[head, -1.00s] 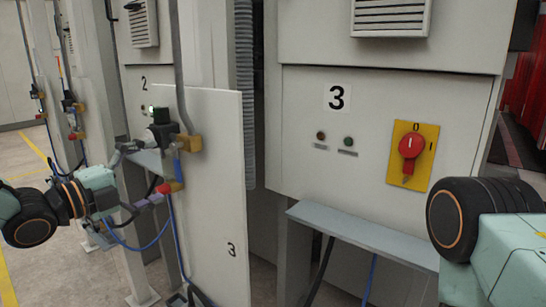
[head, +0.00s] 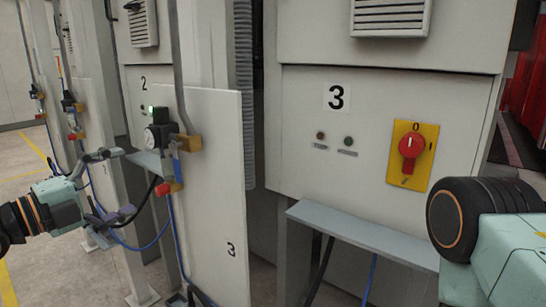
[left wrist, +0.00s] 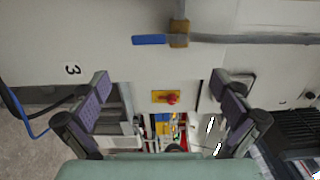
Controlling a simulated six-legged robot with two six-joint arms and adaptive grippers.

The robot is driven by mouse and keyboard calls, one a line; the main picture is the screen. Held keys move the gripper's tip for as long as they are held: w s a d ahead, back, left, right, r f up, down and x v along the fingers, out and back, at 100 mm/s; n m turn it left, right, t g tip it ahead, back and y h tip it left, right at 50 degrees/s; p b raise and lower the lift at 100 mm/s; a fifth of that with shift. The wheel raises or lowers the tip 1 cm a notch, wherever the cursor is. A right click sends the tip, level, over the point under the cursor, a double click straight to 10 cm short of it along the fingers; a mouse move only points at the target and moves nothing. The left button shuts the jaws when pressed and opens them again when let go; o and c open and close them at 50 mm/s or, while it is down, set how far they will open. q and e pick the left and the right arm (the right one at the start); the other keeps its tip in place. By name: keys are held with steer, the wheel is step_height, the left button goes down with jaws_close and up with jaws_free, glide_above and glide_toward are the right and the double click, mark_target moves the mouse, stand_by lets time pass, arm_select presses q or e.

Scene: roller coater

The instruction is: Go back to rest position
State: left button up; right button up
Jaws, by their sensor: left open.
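My left gripper (head: 122,183) is open and empty at the left of the head view, its fingers pointing right. It stands left of the panel marked 3 and its valve, with a gap between. In the left wrist view its two purple-padded fingers (left wrist: 160,82) are spread wide with nothing between them. On my right arm (head: 485,225), a dark joint and a pale green link show at the right edge of the head view. The right gripper is out of the picture.
A white panel (head: 218,215) bears a valve unit with a gauge (head: 157,138), a blue lever and a red fitting. Cabinet 3 (head: 300,165) has a red switch (head: 411,146) on a yellow plate. A grey shelf (head: 365,235) juts out below. Blue hoses hang near the left gripper.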

mark_target(176, 165)
arm_select(q)
steer(key=shift+x, duration=4.2)
steer(key=x, duration=0.3)
steer(key=n+p, duration=0.2)
steer(key=d+n+p, duration=0.1)
steer(key=n+p, duration=0.1)
steer(key=s+d+r+n+p, duration=0.1)
steer(key=n+p, duration=0.1)
steer(key=n, duration=0.1)
steer(key=shift+r, duration=0.1)
steer(key=shift+w+d, duration=0.1)
